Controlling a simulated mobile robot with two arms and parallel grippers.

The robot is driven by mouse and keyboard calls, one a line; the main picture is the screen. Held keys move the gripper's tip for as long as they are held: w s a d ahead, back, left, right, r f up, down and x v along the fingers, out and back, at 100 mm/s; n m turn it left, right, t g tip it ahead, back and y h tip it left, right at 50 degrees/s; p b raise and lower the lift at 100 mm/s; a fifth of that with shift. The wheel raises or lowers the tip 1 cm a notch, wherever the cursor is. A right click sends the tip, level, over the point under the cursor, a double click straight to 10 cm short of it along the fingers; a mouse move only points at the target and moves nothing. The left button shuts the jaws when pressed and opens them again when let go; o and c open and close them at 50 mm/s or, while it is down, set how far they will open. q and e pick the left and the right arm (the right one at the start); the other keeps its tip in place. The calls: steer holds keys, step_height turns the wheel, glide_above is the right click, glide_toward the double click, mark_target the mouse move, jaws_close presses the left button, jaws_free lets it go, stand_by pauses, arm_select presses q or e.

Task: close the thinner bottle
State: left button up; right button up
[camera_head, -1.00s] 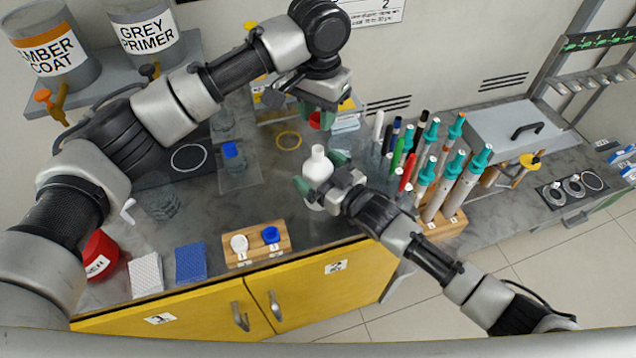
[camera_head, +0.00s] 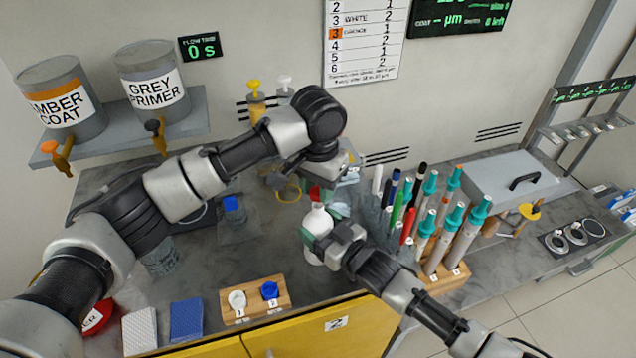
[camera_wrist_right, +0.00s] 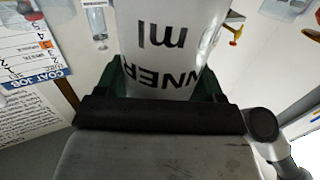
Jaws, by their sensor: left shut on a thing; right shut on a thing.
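The thinner bottle (camera_head: 317,220) is white, with a narrow neck, and stands upright above the bench's front part. My right gripper (camera_head: 325,238) is shut around its body. In the right wrist view the bottle (camera_wrist_right: 165,50) fills the top middle, its lettering "NNER" and "ml" upside down. A red cap (camera_head: 315,193) is right at the top of the bottle's neck. My left gripper (camera_head: 322,186) is shut on the cap from above and partly hides it. I cannot tell whether the cap touches the neck or is seated.
A rack of pens and teal-topped tubes (camera_head: 440,235) stands close on the right. A wooden block (camera_head: 255,300) with a white and a blue cap is at front left. A blue-lidded jar (camera_head: 233,210) is left of the bottle. Paint cans (camera_head: 150,85) sit on a shelf.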

mark_target(318, 232)
arm_select(q)
steer(key=shift+f, duration=0.25)
stand_by(0.3)
steer(key=shift+f, duration=0.8)
steer(key=shift+f, duration=0.55)
